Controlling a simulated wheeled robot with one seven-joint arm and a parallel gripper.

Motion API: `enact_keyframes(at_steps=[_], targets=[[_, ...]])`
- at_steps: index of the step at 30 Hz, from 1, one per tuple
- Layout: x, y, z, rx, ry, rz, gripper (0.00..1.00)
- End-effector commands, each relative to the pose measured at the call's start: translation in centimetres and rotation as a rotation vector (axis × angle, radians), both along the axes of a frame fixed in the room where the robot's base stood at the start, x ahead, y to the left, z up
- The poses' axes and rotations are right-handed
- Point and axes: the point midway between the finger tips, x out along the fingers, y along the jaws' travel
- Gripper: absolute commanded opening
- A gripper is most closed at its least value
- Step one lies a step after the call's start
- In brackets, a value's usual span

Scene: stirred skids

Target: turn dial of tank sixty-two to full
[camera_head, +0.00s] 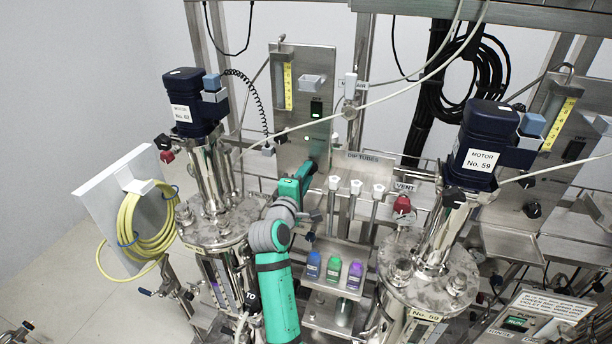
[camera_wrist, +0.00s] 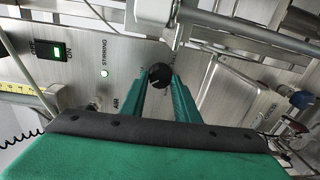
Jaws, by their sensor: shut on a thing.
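The motor marked No. 62 (camera_head: 190,105) stands on its tank (camera_head: 215,225) at the left in the head view. Beside it is an upright steel panel (camera_head: 292,140). In the wrist view, a round black dial (camera_wrist: 160,76) sits on this panel (camera_wrist: 85,85), near the words STIRRING and AIR. My gripper (camera_wrist: 160,86) is shut on the dial, with one green finger on each side. The dial's pointer and scale are too small to read. In the head view my gripper (camera_head: 308,172) reaches the panel's lower part and hides the dial.
Small bottles (camera_head: 333,268) and dip tubes (camera_head: 355,190) stand between.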

Motion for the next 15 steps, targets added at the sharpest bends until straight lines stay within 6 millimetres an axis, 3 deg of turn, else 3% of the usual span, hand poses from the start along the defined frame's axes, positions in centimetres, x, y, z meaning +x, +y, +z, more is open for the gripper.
enact_keyframes(at_steps=[15], targets=[[-0.07, -0.18, -0.18, 0.465, -0.147, -0.002, 0.06]])
